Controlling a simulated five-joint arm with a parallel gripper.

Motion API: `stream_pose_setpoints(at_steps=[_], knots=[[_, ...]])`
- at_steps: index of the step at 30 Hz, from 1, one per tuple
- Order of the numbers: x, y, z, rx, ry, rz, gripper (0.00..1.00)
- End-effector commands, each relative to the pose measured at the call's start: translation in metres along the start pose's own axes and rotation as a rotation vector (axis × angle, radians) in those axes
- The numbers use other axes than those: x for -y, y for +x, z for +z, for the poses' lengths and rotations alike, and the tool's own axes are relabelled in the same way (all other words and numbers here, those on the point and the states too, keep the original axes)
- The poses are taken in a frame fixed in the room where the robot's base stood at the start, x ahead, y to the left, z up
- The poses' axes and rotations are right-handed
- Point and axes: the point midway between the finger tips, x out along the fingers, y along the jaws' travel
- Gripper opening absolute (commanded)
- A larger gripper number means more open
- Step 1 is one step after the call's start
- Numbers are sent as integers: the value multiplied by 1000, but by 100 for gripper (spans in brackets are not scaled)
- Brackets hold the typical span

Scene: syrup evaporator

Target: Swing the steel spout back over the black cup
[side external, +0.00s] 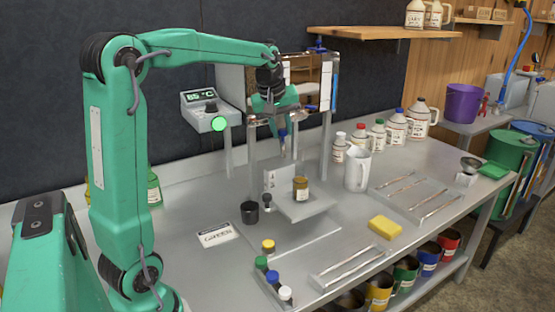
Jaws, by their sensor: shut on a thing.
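My gripper (282,133) points down at the front of the steel evaporator stand and is shut. It appears to be shut on the steel spout (284,152), which is small and mostly hidden by the fingers. The spout's end appears above the small platform, to the right of the cup.
A display box (205,112) with a lit green button stands left of the evaporator. A white mug (357,171) and several capped jugs (396,130) stand to the right. A card (217,235), small bottles (272,278), a yellow sponge (385,228) and trays occupy the front.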

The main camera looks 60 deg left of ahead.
Motion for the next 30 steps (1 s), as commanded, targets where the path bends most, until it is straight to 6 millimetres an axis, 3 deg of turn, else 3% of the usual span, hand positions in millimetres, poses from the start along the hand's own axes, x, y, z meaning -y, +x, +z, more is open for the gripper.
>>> stream_pose_setpoints(at_steps=[17,30], knots=[[4,-1,0,-1,-1,-2,10],[19,-3,-4,-8,-2,-10,9]])
